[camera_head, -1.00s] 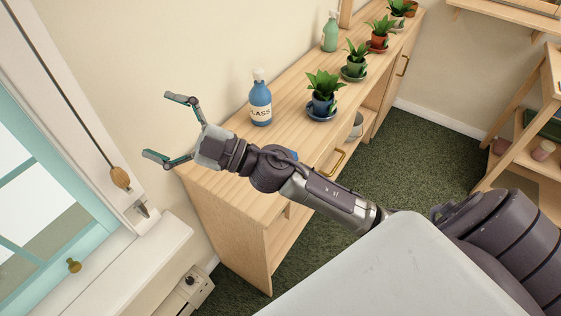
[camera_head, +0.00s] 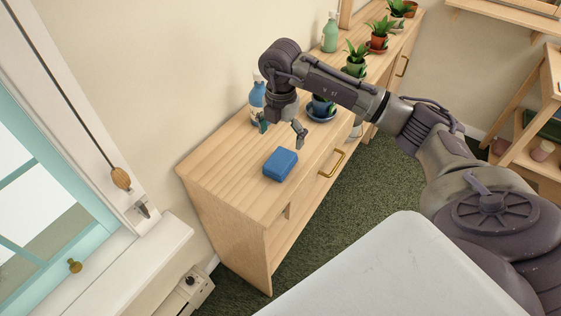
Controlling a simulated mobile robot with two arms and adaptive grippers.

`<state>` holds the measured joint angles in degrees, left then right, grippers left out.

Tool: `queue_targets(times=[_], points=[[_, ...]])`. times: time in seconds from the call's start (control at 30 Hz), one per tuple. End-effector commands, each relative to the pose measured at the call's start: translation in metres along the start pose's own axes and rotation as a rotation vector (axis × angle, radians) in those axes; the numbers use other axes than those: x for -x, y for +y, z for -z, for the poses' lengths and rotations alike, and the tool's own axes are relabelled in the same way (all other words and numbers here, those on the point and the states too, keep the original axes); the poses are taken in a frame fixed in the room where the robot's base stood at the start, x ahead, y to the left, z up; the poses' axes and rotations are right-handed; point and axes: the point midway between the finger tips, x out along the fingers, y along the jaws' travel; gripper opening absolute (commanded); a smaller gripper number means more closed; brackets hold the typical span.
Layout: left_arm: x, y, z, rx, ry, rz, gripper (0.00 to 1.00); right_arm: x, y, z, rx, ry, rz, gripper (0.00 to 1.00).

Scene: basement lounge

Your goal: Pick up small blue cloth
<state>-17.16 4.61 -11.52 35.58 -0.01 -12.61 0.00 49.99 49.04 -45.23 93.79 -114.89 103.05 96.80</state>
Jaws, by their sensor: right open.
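The small blue cloth (camera_head: 280,165) looks like a thick folded block. It lies on the wooden cabinet top, near its front edge. My right gripper (camera_head: 282,130) points down, open and empty, just behind and above the cloth, with its fingers apart. It appears not to touch the cloth. My left gripper is not in view.
On the wooden cabinet (camera_head: 215,165), a blue spray bottle (camera_head: 257,98) stands partly hidden behind my gripper. A plant in a blue pot (camera_head: 320,107) is partly covered by my arm. More potted plants (camera_head: 357,60) and a green bottle (camera_head: 330,32) stand farther back. The cabinet's left end is clear.

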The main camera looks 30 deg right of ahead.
Motion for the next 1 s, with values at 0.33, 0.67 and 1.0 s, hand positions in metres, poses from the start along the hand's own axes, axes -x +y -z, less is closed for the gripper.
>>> queue_targets(times=[0.33, 0.67, 1.0], points=[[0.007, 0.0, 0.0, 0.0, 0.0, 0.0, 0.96, -0.05, 0.001, 0.001, 0.003, 0.003, -0.002, 0.98], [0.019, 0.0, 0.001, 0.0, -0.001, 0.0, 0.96, -0.089, 0.005, -0.006, 0.004, 0.006, 0.001, 0.98], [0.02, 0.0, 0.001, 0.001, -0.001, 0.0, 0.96, -0.105, 0.006, -0.007, 0.004, 0.003, -0.004, 0.98]])
